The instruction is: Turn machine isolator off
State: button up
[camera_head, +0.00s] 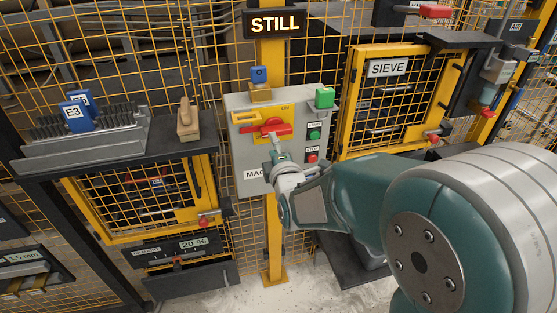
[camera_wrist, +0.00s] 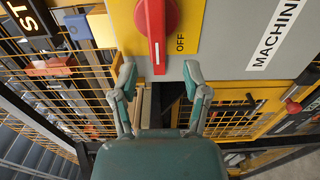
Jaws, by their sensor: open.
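The machine isolator is a red handle (camera_head: 268,129) on a yellow plate on the grey control box (camera_head: 246,180). "ON" shows at the plate's upper right. In the wrist view the red handle (camera_wrist: 156,35) lies lengthwise, with a pale line along it. "OFF" is printed on the yellow plate (camera_wrist: 186,20) beside it, on the side towards the "MACHINE" label. My gripper (camera_head: 278,152) is in front of the box, just below the handle. In the wrist view my gripper (camera_wrist: 160,72) is open and empty, its fingertips on either side of the handle's near end. Contact cannot be told.
Green and red buttons (camera_head: 313,135) sit right of the isolator. A blue block (camera_head: 260,75) and a green block (camera_head: 324,97) are on top of the box. A lit "STILL" sign (camera_head: 272,24) hangs above. Yellow mesh guards and the "SIEVE" door (camera_head: 388,68) flank the post.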

jog(key=v, duration=0.6)
jog(key=shift+s, duration=0.35)
jog(key=s+d+m+g+h, duration=0.2)
jog(key=s+d+m+g, duration=0.4)
jog(key=s+d+m, duration=0.2)
jog(key=s+d+m+g+h, duration=0.3)
jog(key=s+d+m+g, duration=0.2)
jog(key=s+m, duration=0.8)
jog(key=d+r, duration=0.1)
jog(key=d, duration=0.1)
jog(key=shift+s+d+g, duration=0.4)
